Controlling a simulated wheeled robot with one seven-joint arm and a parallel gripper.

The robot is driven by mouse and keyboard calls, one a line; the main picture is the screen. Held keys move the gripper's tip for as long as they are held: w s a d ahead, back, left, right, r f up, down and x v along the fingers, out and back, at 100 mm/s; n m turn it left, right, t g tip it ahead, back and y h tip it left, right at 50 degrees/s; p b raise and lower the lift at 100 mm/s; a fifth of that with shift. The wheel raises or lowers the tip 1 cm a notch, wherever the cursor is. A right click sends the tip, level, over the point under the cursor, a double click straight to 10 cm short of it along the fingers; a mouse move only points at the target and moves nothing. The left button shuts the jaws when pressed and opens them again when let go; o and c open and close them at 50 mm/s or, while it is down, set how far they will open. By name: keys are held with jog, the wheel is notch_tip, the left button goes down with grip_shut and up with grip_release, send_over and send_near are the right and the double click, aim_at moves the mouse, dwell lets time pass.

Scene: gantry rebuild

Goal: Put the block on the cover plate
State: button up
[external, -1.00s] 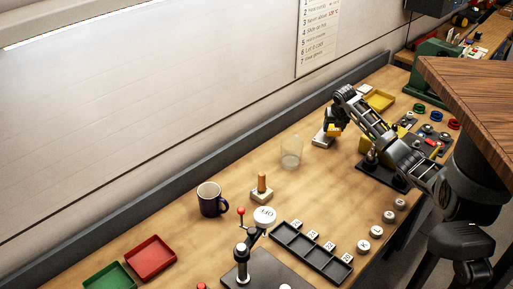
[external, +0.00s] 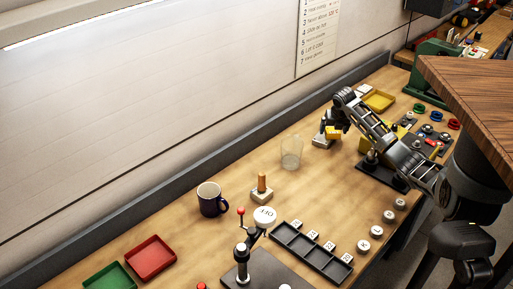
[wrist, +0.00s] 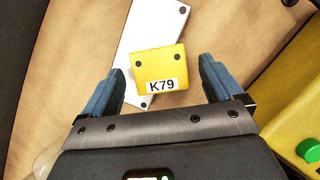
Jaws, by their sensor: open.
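The block is yellow, with a "K79" label and dark dots on its face. It shows in the wrist view (wrist: 160,64) between my fingertips and in the external view (external: 333,133). My gripper (wrist: 160,88) is open, with a gap on each side of the block. The cover plate is a pale plate with dark holes, under the block in the wrist view (wrist: 143,38) and on the bench in the external view (external: 321,143). The block covers part of the plate and reaches past its right edge. I cannot tell whether they touch.
A yellow housing with a green button (wrist: 310,150) is close on the right in the wrist view. A clear glass (external: 291,152) stands left of the plate in the external view. A yellow tray (external: 380,101) lies behind. The bench left of the glass has free room.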

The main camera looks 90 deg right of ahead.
jog(key=v, duration=1.1)
jog(key=shift+r+b, duration=0.2)
jog(key=shift+b, duration=0.1)
jog(key=shift+a, duration=0.15)
